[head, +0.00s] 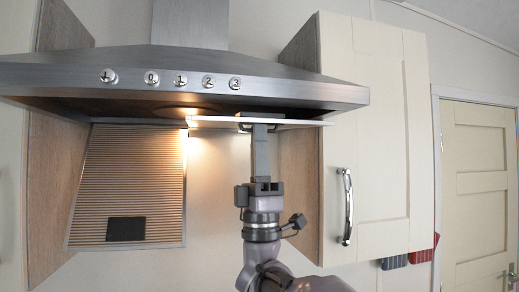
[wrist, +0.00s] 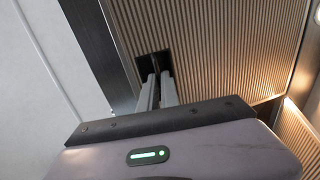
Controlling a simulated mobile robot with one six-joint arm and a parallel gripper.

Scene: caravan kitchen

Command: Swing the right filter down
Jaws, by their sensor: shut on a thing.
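The right filter (head: 222,122) shows almost edge-on under the hood (head: 300,90), its front edge slightly below the hood's underside. In the wrist view its ribbed face (wrist: 215,45) fills the top, with a dark latch (wrist: 148,62) near its edge. My gripper (head: 260,126) reaches up from below and is shut on the latch. The fingers (wrist: 156,85) meet the latch in the wrist view; their tips are partly hidden in its dark recess.
The left filter (head: 125,185) hangs down steeply, its dark latch (head: 126,229) low. A wall cupboard (head: 370,130) with a metal handle (head: 346,205) stands close right of my arm. A lamp glows under the hood. The space below the right filter holds only my arm.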

